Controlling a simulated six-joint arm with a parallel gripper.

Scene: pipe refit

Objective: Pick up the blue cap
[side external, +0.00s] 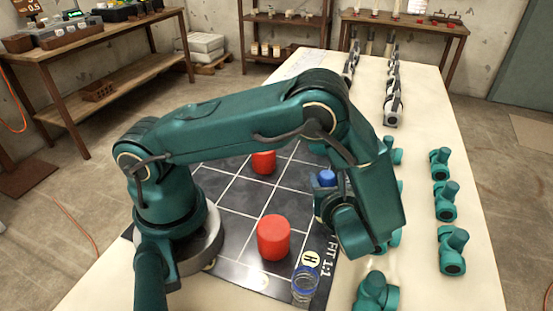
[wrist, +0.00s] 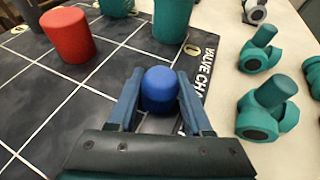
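The blue cap (wrist: 159,90) is a short, round-topped cylinder, upright between the two fingertips of my gripper (wrist: 160,98) in the wrist view. The fingers stand one on each side of it, very close. I cannot tell whether they press on it or whether a small gap is left. In the side external view the blue cap (side external: 327,177) shows just past my gripper (side external: 323,196), low over the right part of the dark mat. The wrist hides part of the fingers there, and the cap's underside is hidden.
Red cylinders (side external: 273,238) (wrist: 68,36) stand on the gridded dark mat (side external: 215,182). A wire outline with a blue ring (side external: 305,284) is near the H mark. Teal pipe fittings (side external: 449,251) (wrist: 267,110) line the table right of the mat. Black-and-white parts (side external: 393,108) stand farther back.

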